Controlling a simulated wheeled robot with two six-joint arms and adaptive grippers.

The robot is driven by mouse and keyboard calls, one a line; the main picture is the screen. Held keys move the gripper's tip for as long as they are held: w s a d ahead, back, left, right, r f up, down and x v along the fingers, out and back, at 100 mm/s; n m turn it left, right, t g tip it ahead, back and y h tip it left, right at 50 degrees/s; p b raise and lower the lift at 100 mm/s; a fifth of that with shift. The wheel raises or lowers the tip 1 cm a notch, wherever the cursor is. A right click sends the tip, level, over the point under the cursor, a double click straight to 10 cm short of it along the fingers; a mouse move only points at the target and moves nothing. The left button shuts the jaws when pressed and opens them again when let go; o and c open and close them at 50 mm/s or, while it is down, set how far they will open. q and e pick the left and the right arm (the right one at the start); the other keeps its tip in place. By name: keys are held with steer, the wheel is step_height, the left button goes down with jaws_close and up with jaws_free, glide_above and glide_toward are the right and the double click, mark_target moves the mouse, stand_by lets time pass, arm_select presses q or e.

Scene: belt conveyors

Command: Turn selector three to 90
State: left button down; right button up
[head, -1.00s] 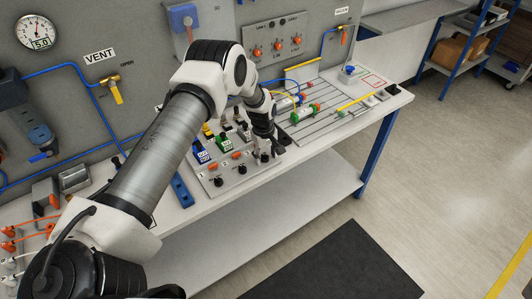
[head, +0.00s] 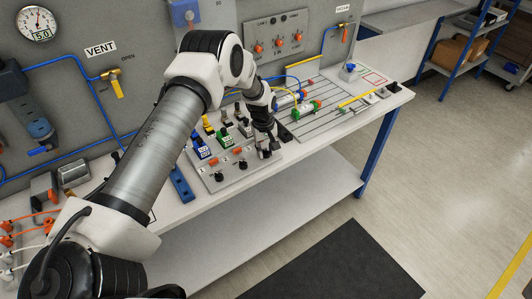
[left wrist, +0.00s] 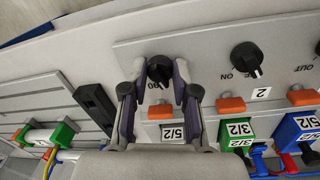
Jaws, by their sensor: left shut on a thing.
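The third selector is a black knob (left wrist: 160,68) on the grey panel, marked with a partly covered number beside it in the left wrist view. My left gripper (left wrist: 159,72) is shut on this knob, one finger on each side. The knob's pointer is hard to make out between the fingers. In the head view my left gripper (head: 267,151) is at the front right of the panel (head: 226,179) and mostly hides this knob. Selector two (left wrist: 247,57) stands beside it, near ON and the label 2. My right gripper is not in view.
Orange buttons (left wrist: 230,106) and valves with green and blue bodies (left wrist: 238,128) stand close to the knobs. A black part (left wrist: 95,105) and a slotted plate (head: 325,107) lie beside the panel. The bench's front edge is close.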

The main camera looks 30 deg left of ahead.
arm_select(q)
steer(key=m+b, duration=0.2)
steer(key=f+m+b, duration=0.1)
steer(key=m, duration=0.1)
steer(key=shift+s+b, duration=0.2)
steer(key=shift+b, duration=0.2)
steer(key=m+b, duration=0.1)
steer(key=m, duration=0.2)
steer(key=shift+a+b, duration=0.1)
steer(key=shift+b, duration=0.25)
steer(key=shift+r+m+g+b, duration=0.15)
steer(key=shift+m+b, duration=0.2)
steer(key=shift+m, duration=0.35)
steer(key=shift+m+g+b, duration=0.15)
steer(key=shift+m+b, duration=0.15)
steer(key=shift+m, duration=0.4)
steer(key=c, duration=0.9)
jaws_free()
steer(key=shift+w, duration=0.2)
steer(key=shift+r, duration=0.1)
